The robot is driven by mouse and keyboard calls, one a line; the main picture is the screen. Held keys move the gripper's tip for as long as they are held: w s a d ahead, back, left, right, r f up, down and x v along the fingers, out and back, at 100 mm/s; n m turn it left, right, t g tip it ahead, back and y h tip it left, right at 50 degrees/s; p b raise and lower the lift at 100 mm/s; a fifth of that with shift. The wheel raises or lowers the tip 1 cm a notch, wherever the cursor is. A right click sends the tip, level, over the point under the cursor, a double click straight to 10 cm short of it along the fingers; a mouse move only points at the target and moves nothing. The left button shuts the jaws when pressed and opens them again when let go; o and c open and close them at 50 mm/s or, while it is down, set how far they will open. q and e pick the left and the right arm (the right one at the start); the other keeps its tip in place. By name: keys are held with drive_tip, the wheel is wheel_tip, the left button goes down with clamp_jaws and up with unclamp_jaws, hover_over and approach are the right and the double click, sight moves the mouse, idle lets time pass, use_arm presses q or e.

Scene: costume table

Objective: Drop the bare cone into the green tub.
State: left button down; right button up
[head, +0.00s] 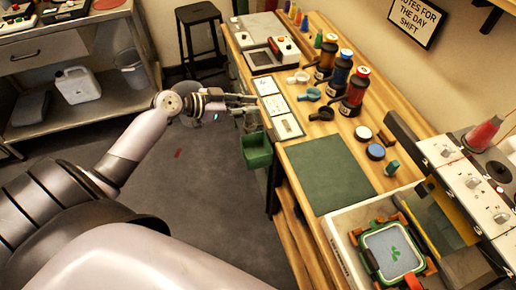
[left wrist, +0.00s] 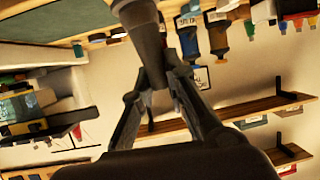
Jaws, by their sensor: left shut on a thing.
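My left gripper (head: 250,104) reaches in from the left to the table's left edge, just above the green tub. It is shut on a dark grey tapered piece, which looks like the bare cone (left wrist: 148,45), held between the fingers in the left wrist view. In the head view the held piece is too small to make out clearly. The green tub (head: 256,151) hangs at the table's left side, below the gripper and apart from it. Its inside is mostly hidden. My right gripper is not in view.
Bottles with coloured tops (head: 342,74) and small scoops stand on the wooden table (head: 292,150). A green mat (head: 327,172) lies near the front, with a white tray (head: 341,246) holding a framed hoop. A black stool (head: 199,32) stands behind.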

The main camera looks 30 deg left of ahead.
sight(249, 116)
use_arm(q)
wheel_tip(249, 116, down, 3)
drive_tip(key=shift+w+r+b, duration=0.1)
drive_tip(key=shift+r+b, duration=0.05)
drive_tip(key=shift+b, duration=0.45)
drive_tip(key=shift+f, duration=0.5)
drive_tip(key=c, duration=1.5)
unclamp_jaws()
